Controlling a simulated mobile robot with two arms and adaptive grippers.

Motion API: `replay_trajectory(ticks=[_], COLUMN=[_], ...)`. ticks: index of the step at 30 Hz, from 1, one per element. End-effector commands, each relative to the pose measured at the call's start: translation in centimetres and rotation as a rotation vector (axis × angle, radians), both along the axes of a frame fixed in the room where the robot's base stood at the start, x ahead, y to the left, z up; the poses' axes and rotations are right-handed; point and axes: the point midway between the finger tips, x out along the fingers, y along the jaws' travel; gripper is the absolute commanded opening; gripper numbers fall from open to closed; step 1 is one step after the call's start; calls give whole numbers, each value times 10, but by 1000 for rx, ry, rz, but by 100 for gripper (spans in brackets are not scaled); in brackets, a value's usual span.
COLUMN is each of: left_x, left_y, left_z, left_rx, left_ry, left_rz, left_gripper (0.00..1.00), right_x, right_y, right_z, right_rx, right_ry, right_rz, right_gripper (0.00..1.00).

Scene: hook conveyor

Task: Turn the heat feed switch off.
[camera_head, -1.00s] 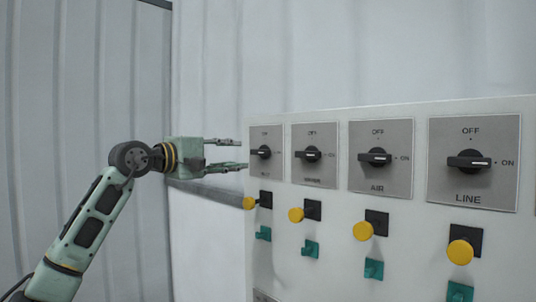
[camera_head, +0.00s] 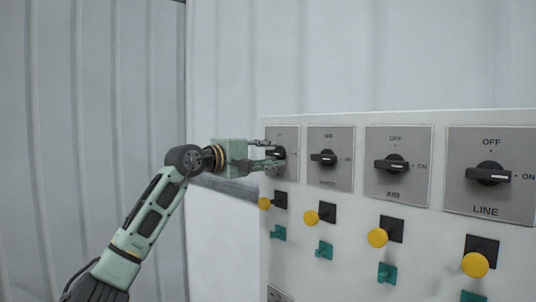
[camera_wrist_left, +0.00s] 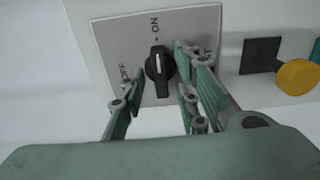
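The leftmost switch is a black rotary knob on a grey plate (camera_head: 290,178) at the panel's left end. Its lower label is too small or covered to read fully. In the left wrist view its knob (camera_wrist_left: 158,74) has its white mark toward ON, with OFF to the left. My left gripper (camera_head: 270,153) is open at this switch. In the wrist view its fingers (camera_wrist_left: 158,62) stand either side of the knob, the right finger closer; contact cannot be told. My right gripper is not in view.
Similar switches stand to the right, including AIR (camera_head: 391,165) and LINE (camera_head: 488,173). Yellow buttons (camera_head: 377,237) and green parts (camera_head: 387,273) sit below them on the white panel (camera_head: 350,228). The space left of the panel is clear up to a ribbed wall (camera_head: 60,130).

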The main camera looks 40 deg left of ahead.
Motion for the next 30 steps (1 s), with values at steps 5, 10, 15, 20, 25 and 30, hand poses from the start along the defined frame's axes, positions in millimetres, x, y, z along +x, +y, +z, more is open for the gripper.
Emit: replay_trajectory(ticks=[5, 10, 15, 20, 25, 30], left_x=[0, 0, 0, 0, 0, 0], left_y=[0, 0, 0, 0, 0, -1], left_z=[0, 0, 0, 0, 0, 0], left_rx=[0, 0, -1, -16, -72, -183], left_ry=[0, 1, 1, 3, 9, 20], left_rz=[0, 0, -1, -1, -1, -1], left_gripper=[11, 0, 0, 0, 0, 0], right_x=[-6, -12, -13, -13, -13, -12], right_y=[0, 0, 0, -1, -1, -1], right_z=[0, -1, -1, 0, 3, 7], right_rx=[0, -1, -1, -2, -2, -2], right_ry=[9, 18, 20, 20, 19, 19], right_rz=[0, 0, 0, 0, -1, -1], right_gripper=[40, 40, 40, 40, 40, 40])
